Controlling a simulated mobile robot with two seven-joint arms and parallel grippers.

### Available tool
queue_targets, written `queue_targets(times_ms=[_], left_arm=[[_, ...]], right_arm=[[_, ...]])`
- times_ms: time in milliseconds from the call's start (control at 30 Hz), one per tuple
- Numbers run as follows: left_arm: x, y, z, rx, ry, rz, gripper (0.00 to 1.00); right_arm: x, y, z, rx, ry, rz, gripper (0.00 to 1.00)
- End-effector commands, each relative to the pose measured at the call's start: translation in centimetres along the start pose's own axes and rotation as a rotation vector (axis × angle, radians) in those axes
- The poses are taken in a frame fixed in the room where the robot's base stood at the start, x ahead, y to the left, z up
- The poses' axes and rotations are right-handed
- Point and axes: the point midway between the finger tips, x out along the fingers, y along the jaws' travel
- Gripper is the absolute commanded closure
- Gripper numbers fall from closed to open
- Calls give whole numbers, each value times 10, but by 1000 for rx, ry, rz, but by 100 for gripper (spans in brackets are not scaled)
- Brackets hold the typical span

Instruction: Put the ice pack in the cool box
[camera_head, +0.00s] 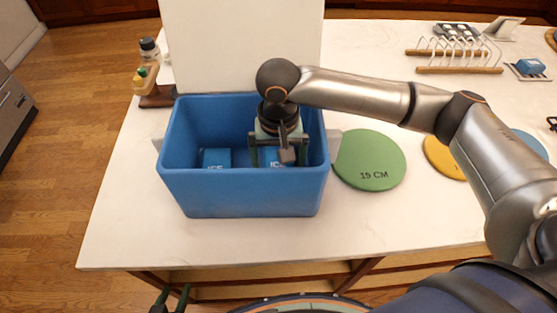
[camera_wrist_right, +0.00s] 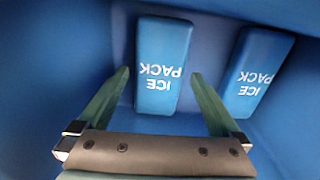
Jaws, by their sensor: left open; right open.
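The blue cool box (camera_head: 245,195) stands on the table with its white lid (camera_head: 240,45) raised at the back. Two blue ice packs lie inside: one on the left (camera_head: 217,158), also in the right wrist view (camera_wrist_right: 255,72), and one on the right (camera_head: 272,156), also in that view (camera_wrist_right: 162,65). My right gripper (camera_head: 279,158) reaches down into the box. It is open and empty; in its wrist view the right-hand pack lies beyond and between its fingertips (camera_wrist_right: 158,85), apart from them. My left gripper (camera_head: 172,298) is open at the bottom edge, away from the box.
A green disc marked 19 CM (camera_head: 370,160) lies right of the box, with a yellow disc (camera_head: 440,158) beyond it. A wooden stand with a bottle (camera_head: 150,75) is at the box's back left. A wire rack (camera_head: 458,55) stands at the back right. The front table strip is clear.

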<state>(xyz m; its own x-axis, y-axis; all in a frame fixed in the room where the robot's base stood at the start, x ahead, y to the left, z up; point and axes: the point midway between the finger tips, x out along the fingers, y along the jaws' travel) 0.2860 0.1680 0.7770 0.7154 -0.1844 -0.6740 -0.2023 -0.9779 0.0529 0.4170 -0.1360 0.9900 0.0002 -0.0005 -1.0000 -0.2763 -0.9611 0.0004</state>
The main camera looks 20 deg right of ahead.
Motion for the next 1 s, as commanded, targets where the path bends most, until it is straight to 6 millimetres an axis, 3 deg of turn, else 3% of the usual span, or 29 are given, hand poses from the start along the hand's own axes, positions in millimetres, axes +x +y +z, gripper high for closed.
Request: queue_targets(times_ms=[267, 500, 700, 1000], left_arm=[[1, 0, 1, 0, 1, 0, 50], [1, 0, 1, 0, 1, 0, 50], [1, 0, 1, 0, 1, 0, 50], [1, 0, 1, 0, 1, 0, 50]], right_arm=[[-24, -1, -1, -2, 3, -3, 0], [-79, -1, -1, -1, 4, -3, 0], [-115, 0, 0, -1, 3, -1, 0], [-133, 0, 0, 0, 0, -1, 0]])
